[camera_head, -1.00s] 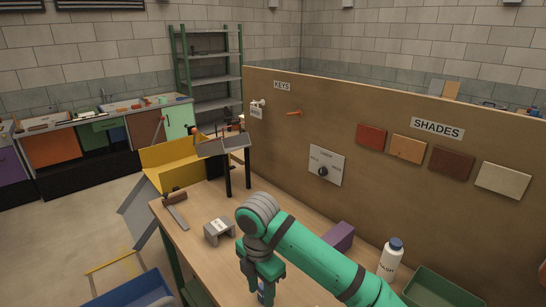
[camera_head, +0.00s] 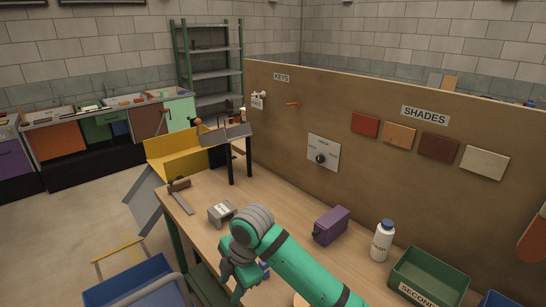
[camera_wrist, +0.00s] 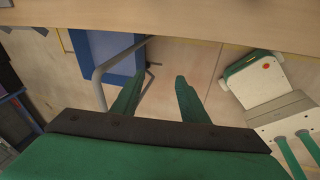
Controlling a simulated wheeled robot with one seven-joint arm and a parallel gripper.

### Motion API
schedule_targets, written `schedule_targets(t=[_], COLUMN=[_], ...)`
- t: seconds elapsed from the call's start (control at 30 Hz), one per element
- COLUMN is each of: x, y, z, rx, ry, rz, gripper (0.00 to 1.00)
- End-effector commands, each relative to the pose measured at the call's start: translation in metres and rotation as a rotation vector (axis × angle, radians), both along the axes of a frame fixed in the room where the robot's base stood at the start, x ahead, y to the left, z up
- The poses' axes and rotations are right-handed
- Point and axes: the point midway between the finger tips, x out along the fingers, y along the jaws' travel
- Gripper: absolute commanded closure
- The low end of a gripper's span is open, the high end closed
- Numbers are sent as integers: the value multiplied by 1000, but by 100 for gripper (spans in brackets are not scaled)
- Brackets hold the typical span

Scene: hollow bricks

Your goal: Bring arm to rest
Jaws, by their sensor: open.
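My green arm (camera_head: 300,265) reaches from the lower right over the wooden workbench (camera_head: 285,205). My gripper (camera_wrist: 159,80) shows in the wrist view with its two green fingers apart and nothing between them. It points down past the bench edge (camera_wrist: 200,18), over the floor. In the head view my gripper hangs at the bench's front edge, and its fingertips are hard to make out there.
A grey hollow block (camera_head: 221,213), a purple block (camera_head: 331,225), a white bottle (camera_head: 381,241) and a green bin (camera_head: 430,279) stand on the bench. A blue cart (camera_head: 130,285) with a grey rail is on the floor. A brown panel (camera_head: 290,125) backs the bench.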

Motion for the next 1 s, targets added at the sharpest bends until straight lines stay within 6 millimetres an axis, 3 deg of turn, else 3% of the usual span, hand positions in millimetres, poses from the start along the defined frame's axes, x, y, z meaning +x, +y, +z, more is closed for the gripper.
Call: schedule_targets(t=[0.3, 0.5, 0.77, 1.0], x=[-1, -1, -2, -6], y=[100, 147, 177, 177], z=[-5, 1, 7, -1], rx=[378, 634, 930, 1155], ry=[-38, -36, -5, 32], rz=[-149, -299, -528, -768], gripper=[60, 60, 60, 60])
